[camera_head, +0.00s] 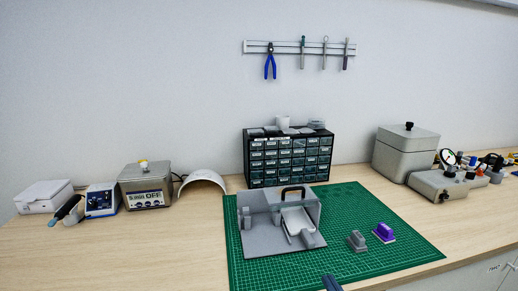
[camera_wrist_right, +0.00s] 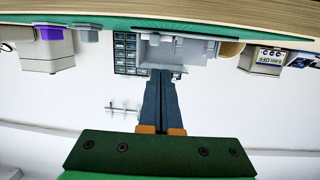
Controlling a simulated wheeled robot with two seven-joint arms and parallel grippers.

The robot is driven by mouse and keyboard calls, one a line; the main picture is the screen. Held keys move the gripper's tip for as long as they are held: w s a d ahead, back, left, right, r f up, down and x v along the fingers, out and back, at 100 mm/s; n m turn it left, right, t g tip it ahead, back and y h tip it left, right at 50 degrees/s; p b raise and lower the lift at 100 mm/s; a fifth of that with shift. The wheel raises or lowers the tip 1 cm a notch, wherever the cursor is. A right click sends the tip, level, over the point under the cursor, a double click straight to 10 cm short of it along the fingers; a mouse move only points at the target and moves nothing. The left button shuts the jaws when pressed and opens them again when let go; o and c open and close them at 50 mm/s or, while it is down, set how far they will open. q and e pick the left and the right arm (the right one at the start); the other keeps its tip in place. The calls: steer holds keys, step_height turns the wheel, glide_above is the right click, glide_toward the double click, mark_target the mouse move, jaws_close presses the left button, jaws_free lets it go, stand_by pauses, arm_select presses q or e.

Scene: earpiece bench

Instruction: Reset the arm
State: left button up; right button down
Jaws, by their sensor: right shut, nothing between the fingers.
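My right gripper (camera_head: 331,283) shows only as a small dark tip at the bottom edge of the head view, in front of the green mat. In the right wrist view its two dark fingers (camera_wrist_right: 160,78) lie side by side, shut and empty. That view is upside down. A grey open fixture with a black handle (camera_head: 262,230) stands on the mat; it also shows in the wrist view (camera_wrist_right: 195,52), beyond the fingertips. My left gripper is not in view.
On the green cutting mat (camera_head: 400,255) sit a grey block (camera_head: 356,241) and a purple block (camera_head: 384,232). Behind stands a black drawer cabinet (camera_head: 290,158). Grey boxes (camera_head: 404,153) and instruments stand right, a power unit (camera_head: 146,185) left. The mat's front is clear.

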steer(key=s+d+f+g+h, duration=0.2)
steer(key=s+f+g, duration=1)
steer(key=s+f, duration=0.9)
steer(key=s+f+g, duration=0.1)
steer(key=s+f, duration=0.1)
steer(key=f, duration=0.6)
steer(key=s+f+g, duration=0.1)
steer(key=s+f, duration=0.2)
steer(key=f, duration=0.5)
steer(key=s+d+f+n, duration=0.1)
steer(key=s+d+f, duration=0.1)
steer(key=s+f, duration=0.6)
steer(key=s, duration=0.2)
steer(key=shift+s+f+g, duration=0.15)
steer(key=shift+s+g, duration=0.15)
